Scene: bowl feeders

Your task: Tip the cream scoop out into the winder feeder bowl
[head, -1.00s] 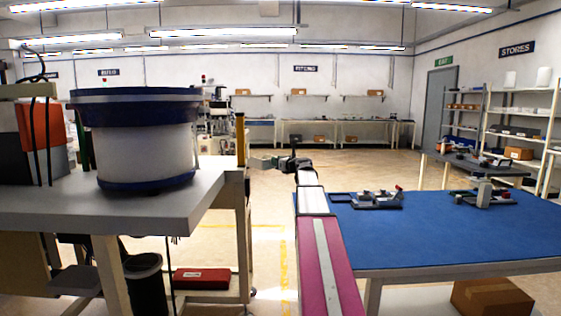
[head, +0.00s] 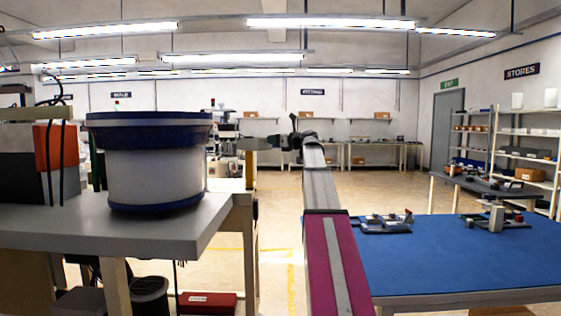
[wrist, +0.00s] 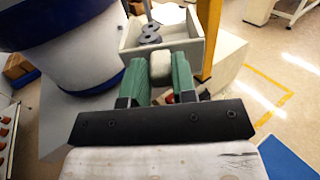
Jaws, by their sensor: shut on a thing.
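The cream scoop (wrist: 189,48) is a small open box with a stubby handle. Several dark ring-shaped parts (wrist: 150,36) lie inside it in the wrist view. My gripper (wrist: 160,72) has green fingers shut on the scoop's handle. In the head view my gripper (head: 284,143) is at the far end of my arm, with the scoop (head: 256,144) pointing left, looking about level. The feeder bowl (head: 150,122) has a blue rim on a white drum and stands on the left bench. It also shows at upper left in the wrist view (wrist: 82,58). The scoop is right of the bowl, apart from it. The bowl's inside is hidden.
The grey bench (head: 185,228) carries the bowl and a red-and-dark unit (head: 55,147). A yellow post (head: 250,168) rises near the scoop. A blue-topped table (head: 450,262) with small fixtures is at right. Open floor lies between.

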